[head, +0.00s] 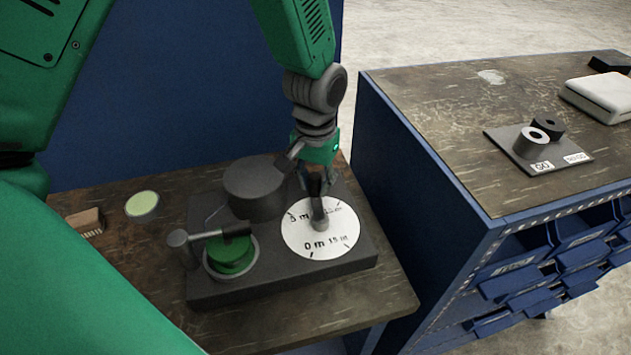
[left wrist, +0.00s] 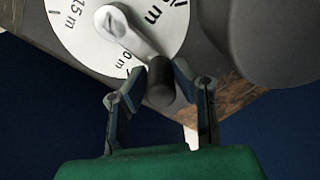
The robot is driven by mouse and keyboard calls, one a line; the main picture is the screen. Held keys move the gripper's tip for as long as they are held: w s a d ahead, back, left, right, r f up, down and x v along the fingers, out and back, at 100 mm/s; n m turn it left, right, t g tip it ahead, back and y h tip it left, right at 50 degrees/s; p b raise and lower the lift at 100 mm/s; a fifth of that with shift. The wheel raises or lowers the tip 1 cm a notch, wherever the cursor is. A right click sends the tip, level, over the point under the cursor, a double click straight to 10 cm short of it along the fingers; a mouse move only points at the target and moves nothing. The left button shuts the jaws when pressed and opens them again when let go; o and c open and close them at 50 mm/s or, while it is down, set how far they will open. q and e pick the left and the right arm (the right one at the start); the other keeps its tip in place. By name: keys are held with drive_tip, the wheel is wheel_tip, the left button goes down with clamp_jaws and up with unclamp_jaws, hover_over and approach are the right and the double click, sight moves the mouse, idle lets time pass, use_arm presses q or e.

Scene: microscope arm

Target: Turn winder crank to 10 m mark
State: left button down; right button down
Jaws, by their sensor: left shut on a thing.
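The winder (head: 218,293) is a dark block on the wooden bench, with a white dial (head: 297,240) on its right part. The dial bears metre marks; 5 m, 0 m and 15 m show in the head view. A grey crank (head: 320,218) sits at the dial's middle; in the left wrist view its arm (left wrist: 132,36) runs out past the dial edge, beside a partly covered label ending in "0 m". My left gripper (head: 319,184) is shut on the crank's dark knob (left wrist: 160,88), a finger on each side. My right gripper is not in view.
A dark cylinder (head: 253,188) and a green spool (head: 230,255) with a handle stand on the block, left of the dial. A blue cabinet (head: 420,190) stands close at the right.

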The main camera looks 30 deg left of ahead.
use_arm(q)
drive_tip(key=shift+w+d+m+p, duration=0.2)
drive_tip(key=shift+d+m+p, duration=0.1)
drive_tip(key=shift+m+p, duration=0.45)
drive_tip(key=shift+w+d+m+p, duration=0.3)
drive_tip(key=shift+d+m+p, duration=0.25)
drive_tip(key=shift+m+p, duration=0.55)
drive_tip(key=m+p, duration=0.1)
drive_tip(key=d+m+p, duration=0.1)
drive_tip(key=m, duration=0.1)
drive_tip(key=shift+w+d, duration=0.25)
drive_tip(key=shift+d, duration=0.05)
drive_tip(key=shift+d+f+m+p, duration=0.1)
drive_tip(key=shift+d+m+p, duration=0.45)
drive_tip(key=shift+m, duration=0.5)
drive_tip(key=shift+w, duration=0.1)
drive_tip(key=c, duration=1.3)
unclamp_jaws()
drive_tip(key=shift+w+f, duration=0.1)
drive_tip(key=shift+w, duration=0.1)
